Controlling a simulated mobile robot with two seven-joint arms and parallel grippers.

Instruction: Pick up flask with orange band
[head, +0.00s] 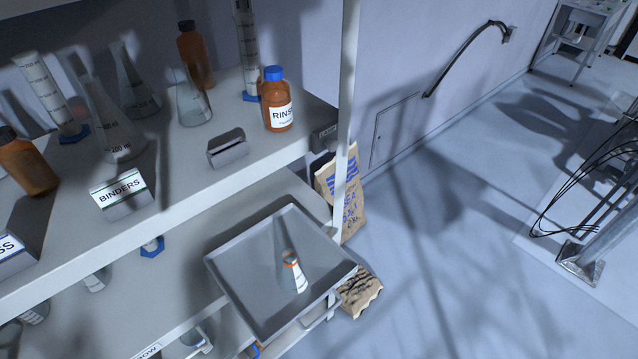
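Nothing else shows in the tray. Neither of my grippers is in view.
Shelves (190,185) on the left hold several flasks, cylinders and brown bottles, including a blue-capped RINSE bottle (277,105).

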